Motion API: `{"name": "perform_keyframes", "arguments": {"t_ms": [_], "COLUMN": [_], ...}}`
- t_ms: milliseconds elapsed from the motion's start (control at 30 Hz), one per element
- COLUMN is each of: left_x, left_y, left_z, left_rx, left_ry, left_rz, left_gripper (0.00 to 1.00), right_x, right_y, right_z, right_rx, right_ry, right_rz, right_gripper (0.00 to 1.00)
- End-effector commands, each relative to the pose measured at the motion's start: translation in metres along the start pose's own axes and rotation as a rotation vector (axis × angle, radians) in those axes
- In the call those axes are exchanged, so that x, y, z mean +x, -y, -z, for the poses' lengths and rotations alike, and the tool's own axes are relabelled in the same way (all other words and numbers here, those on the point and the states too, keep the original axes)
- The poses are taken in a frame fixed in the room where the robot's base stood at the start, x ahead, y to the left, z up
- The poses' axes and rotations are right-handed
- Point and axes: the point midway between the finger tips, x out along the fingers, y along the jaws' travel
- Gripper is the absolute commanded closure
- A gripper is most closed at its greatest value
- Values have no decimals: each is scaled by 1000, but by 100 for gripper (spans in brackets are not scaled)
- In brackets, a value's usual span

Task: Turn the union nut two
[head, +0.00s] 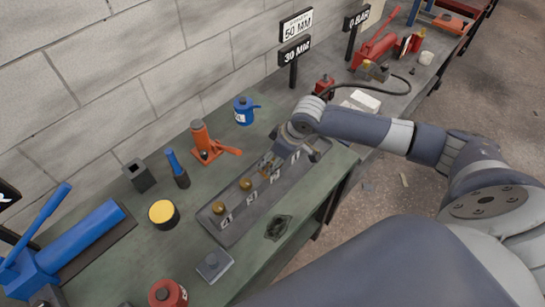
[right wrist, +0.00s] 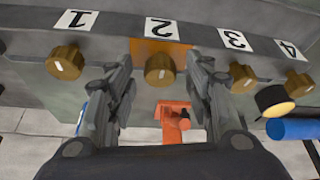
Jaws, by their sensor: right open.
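Union nut two (right wrist: 160,66), a brass knob with a pale mark on its face, sits on the grey block (right wrist: 25,38) by the label 2 (right wrist: 162,29) on an orange patch. My right gripper (right wrist: 161,72) is open, with one finger on each side of nut two; whether either touches it I cannot tell. In the head view my right gripper (head: 268,163) is over the block and largely hides nut two. Nut one (right wrist: 65,62) and nut three (right wrist: 242,77) flank it. My left gripper is out of view.
Nut four (head: 219,207) is at the block's near end. An orange jack (head: 203,143), a blue bottle jack (head: 243,110) and a yellow-topped cylinder (head: 163,212) stand on the green bench (head: 130,265). A dark flat object (head: 278,227) lies beside the block.

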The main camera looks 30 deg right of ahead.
Motion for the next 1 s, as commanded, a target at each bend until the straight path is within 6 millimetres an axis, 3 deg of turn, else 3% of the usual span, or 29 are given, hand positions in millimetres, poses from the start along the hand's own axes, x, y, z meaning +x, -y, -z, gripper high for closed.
{"name": "perform_keyframes", "arguments": {"t_ms": [167, 400, 733, 1000], "left_x": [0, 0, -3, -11], "left_y": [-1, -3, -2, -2], "left_z": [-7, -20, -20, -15], "left_rx": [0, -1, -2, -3], "left_ry": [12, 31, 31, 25], "left_rz": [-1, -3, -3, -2], "left_gripper": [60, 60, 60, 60], "right_x": [0, 0, -1, -1], "right_y": [0, 0, 0, -2], "right_z": [0, 0, 0, 1], "right_rx": [-1, -1, -24, -153], "right_ry": [0, 0, 0, -1], "right_rz": [0, 0, 10, 66], "right_gripper": [52, 97, 96, 96]}}
